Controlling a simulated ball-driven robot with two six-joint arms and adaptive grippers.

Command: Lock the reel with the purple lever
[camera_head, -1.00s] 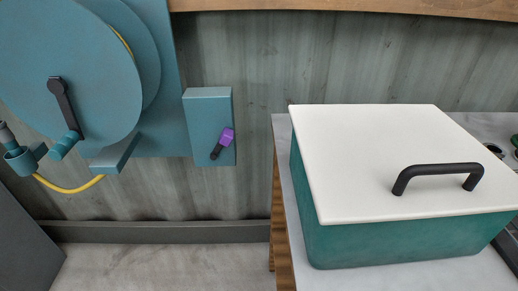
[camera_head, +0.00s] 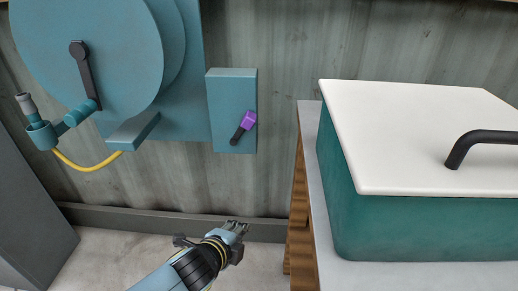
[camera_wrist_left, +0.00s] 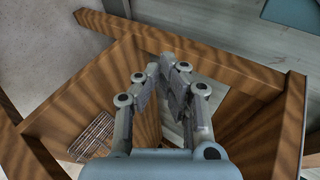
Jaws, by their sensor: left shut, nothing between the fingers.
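The purple lever (camera_head: 248,121) is on the front of a small blue box (camera_head: 232,90) fixed to the wall; its purple end points up and right from a dark pivot. The blue reel (camera_head: 95,60) is a large disc at the upper left, with a black crank (camera_head: 84,72) and a yellow hose (camera_head: 82,164) below it. My left gripper (camera_head: 238,228) is below the box, well clear of the lever. It is shut and empty. In the left wrist view my left gripper (camera_wrist_left: 172,75) has its fingers together over wooden framework. The right gripper is not in view.
A table (camera_head: 312,200) with a wooden frame stands to the right of my left gripper. On it is a large green bin (camera_head: 430,225) with a white lid (camera_head: 410,130) and black handle. A grey cabinet (camera_head: 30,210) stands at the left. The wall between box and bin is clear.

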